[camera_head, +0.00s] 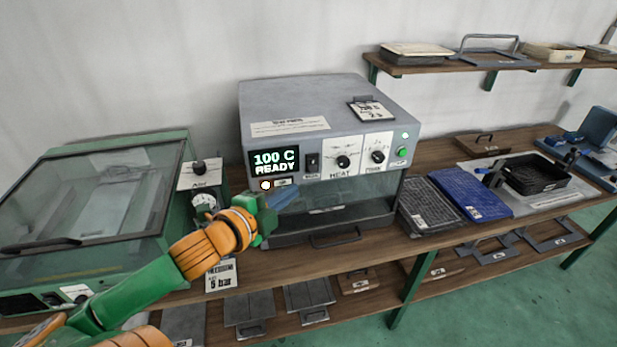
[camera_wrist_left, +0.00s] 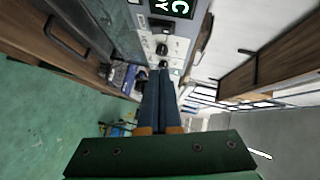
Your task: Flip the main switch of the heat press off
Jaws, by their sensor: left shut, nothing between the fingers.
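The heat press (camera_head: 305,98) is a grey box on the wooden bench. Its lit display (camera_head: 274,161) reads "100 C READY". The main switch (camera_head: 312,162) is a small black rocker right of the display; its tilt is too small to tell. In the left wrist view the switch (camera_wrist_left: 161,28) seems to show as a dark patch beyond the fingertips. My left gripper (camera_head: 296,190) is shut and empty, its blue fingers in front of the press, below and left of the switch, apparently apart from it. It fills the middle of the left wrist view (camera_wrist_left: 161,75). My right gripper is not in view.
The heat knob (camera_head: 343,161) and a second knob (camera_head: 377,156) sit right of the switch, then a green button (camera_head: 402,152). A glass-lidded machine (camera_head: 90,200) stands left. Dark and blue trays (camera_head: 470,194) lie right. A shelf (camera_head: 440,67) hangs above right.

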